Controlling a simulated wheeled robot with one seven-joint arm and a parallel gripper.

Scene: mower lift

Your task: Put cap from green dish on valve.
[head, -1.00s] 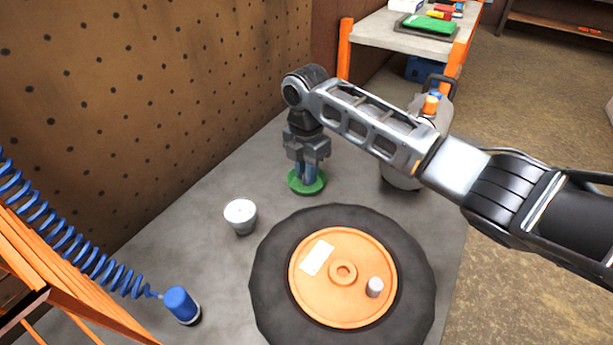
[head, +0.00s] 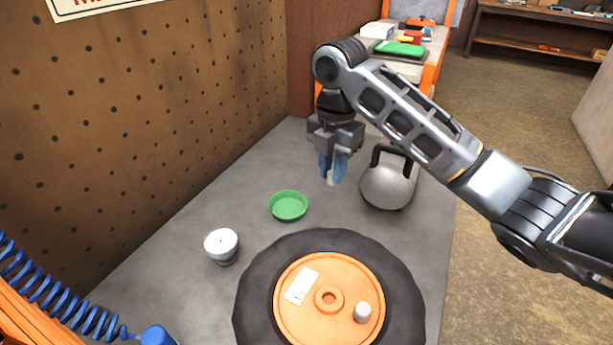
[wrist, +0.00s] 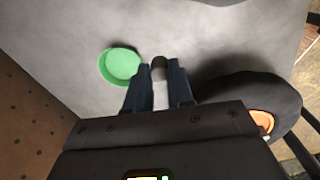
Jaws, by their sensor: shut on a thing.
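My gripper (head: 333,180) is shut on a small pale grey cap (head: 331,178), held upright above the bench between the green dish and the grey kettlebell. In the wrist view the cap (wrist: 160,92) shows between the two blue fingers, with a dark end. The green dish (head: 289,206) stands to the left of my gripper and looks empty; it also shows in the wrist view (wrist: 121,66). The valve (head: 362,312) is a short pale stub standing on the right of the orange wheel hub (head: 328,318), nearer than my gripper.
The black tyre (head: 252,290) lies flat around the hub. A grey kettlebell (head: 388,186) with a dark handle stands close right of my gripper. A pegboard wall (head: 130,130) borders the bench on the left.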

